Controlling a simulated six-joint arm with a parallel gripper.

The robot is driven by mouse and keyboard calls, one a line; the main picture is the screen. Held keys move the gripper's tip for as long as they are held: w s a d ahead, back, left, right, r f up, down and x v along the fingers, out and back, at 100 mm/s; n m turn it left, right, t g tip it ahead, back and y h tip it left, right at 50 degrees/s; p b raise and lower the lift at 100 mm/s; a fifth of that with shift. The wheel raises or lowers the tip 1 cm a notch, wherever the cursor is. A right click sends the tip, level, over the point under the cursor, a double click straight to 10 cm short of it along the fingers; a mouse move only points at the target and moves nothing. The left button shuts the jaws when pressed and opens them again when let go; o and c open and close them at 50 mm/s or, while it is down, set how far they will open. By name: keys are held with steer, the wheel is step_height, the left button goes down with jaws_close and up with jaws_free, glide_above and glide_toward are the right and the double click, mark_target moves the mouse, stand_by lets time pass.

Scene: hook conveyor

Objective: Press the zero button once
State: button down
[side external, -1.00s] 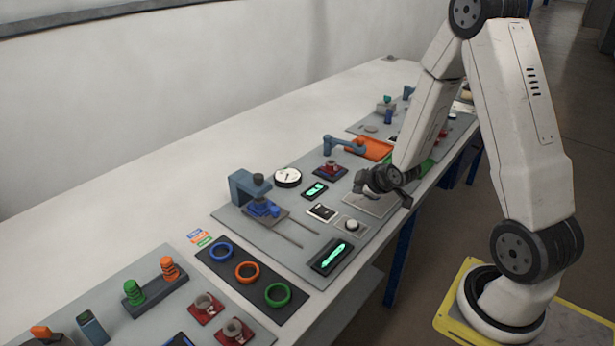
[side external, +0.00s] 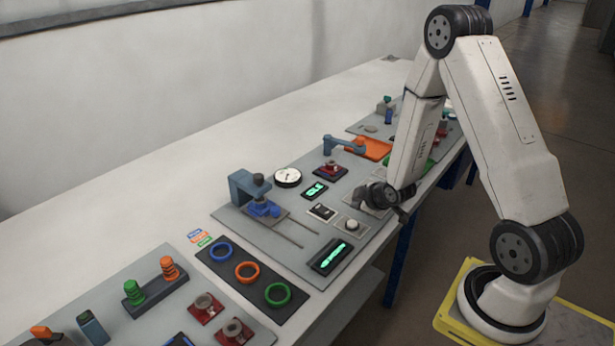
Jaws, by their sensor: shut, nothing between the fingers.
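A round white button (side external: 352,224) sits on a small square light plate on the grey panel; I take it for the zero button, though no label on it is readable. My gripper (side external: 359,206) is shut and empty. In the picture it is just above and slightly right of the button, and appears apart from it. The exact height of the gripper over the panel is hard to tell. A small black-and-white switch plate (side external: 322,212) lies left of the button.
A green-lit display (side external: 329,257) lies in front of the button, and a smaller one (side external: 315,190) lies behind. A round dial gauge (side external: 287,177) and a blue clamp-like fixture (side external: 250,190) stand to the left. An orange tray (side external: 374,149) lies farther back. The rear tabletop is clear.

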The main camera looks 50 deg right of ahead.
mark_target(355, 225)
steer(key=shift+f, duration=1.9)
steer(key=shift+f, duration=0.85)
stand_by(1.7)
steer(key=shift+r, duration=0.85)
stand_by(0.4)
steer(key=shift+r, duration=2.5)
